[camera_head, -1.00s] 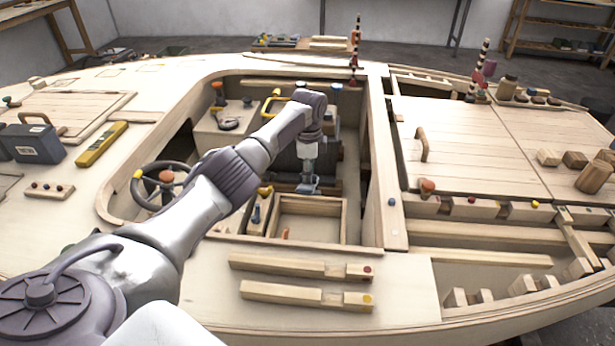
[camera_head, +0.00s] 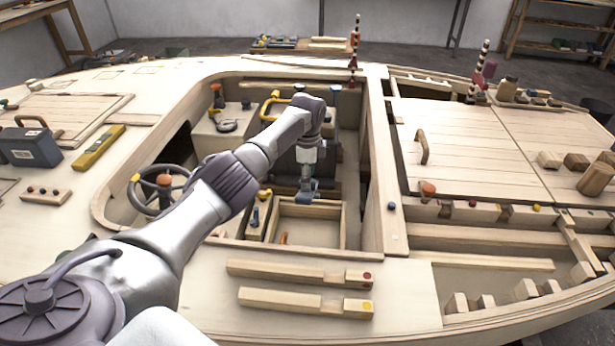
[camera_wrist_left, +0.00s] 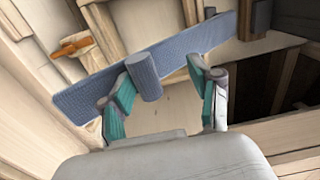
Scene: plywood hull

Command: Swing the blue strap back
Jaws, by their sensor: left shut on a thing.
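The blue strap (camera_wrist_left: 195,47) runs as a flat band slantwise across the left wrist view, with a short blue cylinder (camera_wrist_left: 145,76) standing out from its middle. My left gripper (camera_wrist_left: 163,70) has its two teal-and-grey fingers around the cylinder, shut on the strap. The left finger lies close to the cylinder; contact at the right finger is hard to make out. In the head view my left gripper (camera_head: 306,190) points down into the cockpit, just behind an open wooden box. Little of the strap shows there. My right gripper is not in view.
The open box (camera_head: 343,228) has raised wooden walls close to the gripper. A steering wheel (camera_head: 136,190) stands to the left, and a yellow handle (camera_head: 270,103) lies beyond my forearm. The cockpit's right-hand wall (camera_head: 378,160) borders the space. Two notched wood bars (camera_head: 290,272) lie in front.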

